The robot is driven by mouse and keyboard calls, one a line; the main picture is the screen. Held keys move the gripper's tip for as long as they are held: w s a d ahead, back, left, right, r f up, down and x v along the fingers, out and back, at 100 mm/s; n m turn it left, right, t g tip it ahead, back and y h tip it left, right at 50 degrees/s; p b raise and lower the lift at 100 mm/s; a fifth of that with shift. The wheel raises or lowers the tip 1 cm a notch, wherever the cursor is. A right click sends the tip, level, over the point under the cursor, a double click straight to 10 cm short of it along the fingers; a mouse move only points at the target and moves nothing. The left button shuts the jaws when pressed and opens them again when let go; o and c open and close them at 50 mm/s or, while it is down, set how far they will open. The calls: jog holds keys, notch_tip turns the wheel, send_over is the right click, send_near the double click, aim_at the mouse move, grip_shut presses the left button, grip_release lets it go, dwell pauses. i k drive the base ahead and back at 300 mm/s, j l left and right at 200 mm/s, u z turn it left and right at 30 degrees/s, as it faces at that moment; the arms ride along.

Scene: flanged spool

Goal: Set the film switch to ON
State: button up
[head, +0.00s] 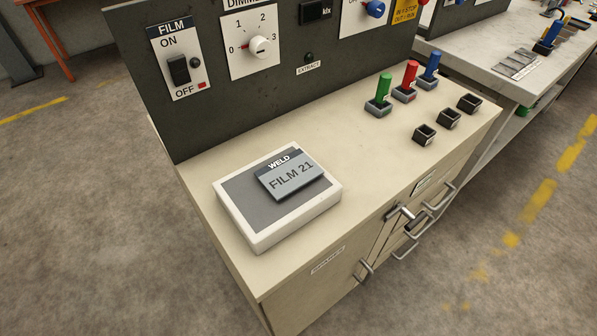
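The film switch (179,70) is a black rocker on a white plate at the left of the dark upright panel. The plate reads FILM at the top, ON above the rocker and OFF below it. A small red mark (201,85) shows beside OFF, and a small dark round part (195,62) sits right of the rocker. Which way the rocker is tipped is hard to tell at this size. My gripper is not in view, and nothing covers the switch.
A dimmer knob (258,46) is right of the switch. On the bench (350,190) stand a white box (245,238) with a FILM 21 plate (291,177), green (384,88), red (410,75) and blue (432,66) handles, and small black holders. Drawer handles (419,243) stick out in front.

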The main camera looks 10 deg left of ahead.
aim_at(177, 65)
jog(key=k+j, duration=0.1)
jog(key=j, duration=0.25)
jog(key=k+j, duration=0.1)
jog(key=j, duration=0.3)
jog(key=k+j, duration=0.1)
jog(key=j, duration=0.25)
jog(key=k+j, duration=0.1)
jog(key=j, duration=0.3)
